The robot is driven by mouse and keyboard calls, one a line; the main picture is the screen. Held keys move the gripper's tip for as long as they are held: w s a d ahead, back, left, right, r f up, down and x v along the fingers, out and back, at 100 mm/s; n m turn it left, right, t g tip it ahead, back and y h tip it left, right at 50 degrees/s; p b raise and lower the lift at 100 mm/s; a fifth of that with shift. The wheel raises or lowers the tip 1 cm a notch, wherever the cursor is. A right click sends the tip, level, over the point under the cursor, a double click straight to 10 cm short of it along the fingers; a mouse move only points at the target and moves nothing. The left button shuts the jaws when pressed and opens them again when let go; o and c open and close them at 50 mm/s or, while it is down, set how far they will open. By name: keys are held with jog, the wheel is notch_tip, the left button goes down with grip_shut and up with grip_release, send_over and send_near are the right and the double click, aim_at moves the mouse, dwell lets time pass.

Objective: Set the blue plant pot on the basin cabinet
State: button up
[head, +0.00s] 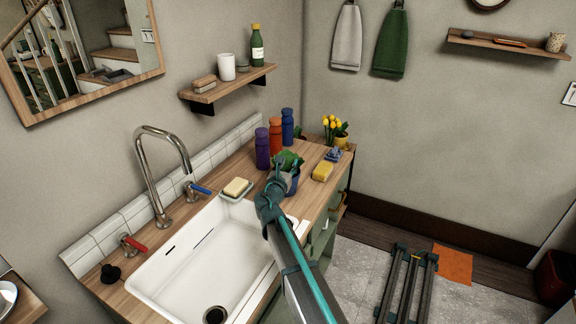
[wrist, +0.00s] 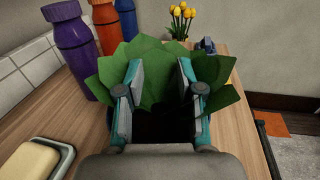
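The blue plant pot (head: 294,183) with broad green leaves (head: 287,159) is at my gripper (head: 283,186), over the right part of the wooden top of the basin cabinet (head: 248,162). In the wrist view my gripper (wrist: 161,82) has its fingers apart, and the dark pot body (wrist: 164,127) fills the gap between them; it looks shut on the pot. The leaves (wrist: 155,62) spread around and beyond the fingertips. The pot's base is hidden, so I cannot tell whether it touches the top.
Purple (head: 262,148), orange (head: 276,136) and blue (head: 287,126) bottles stand behind the plant. A yellow sponge (head: 322,172) and yellow flowers (head: 336,128) are to its right. A soap dish (head: 237,190) and the white basin (head: 190,265) are to its left.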

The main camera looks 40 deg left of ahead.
jog(key=shift+r, duration=0.15)
jog(key=b+v, duration=0.1)
jog(key=v, duration=1.1)
jog(key=shift+b, duration=0.35)
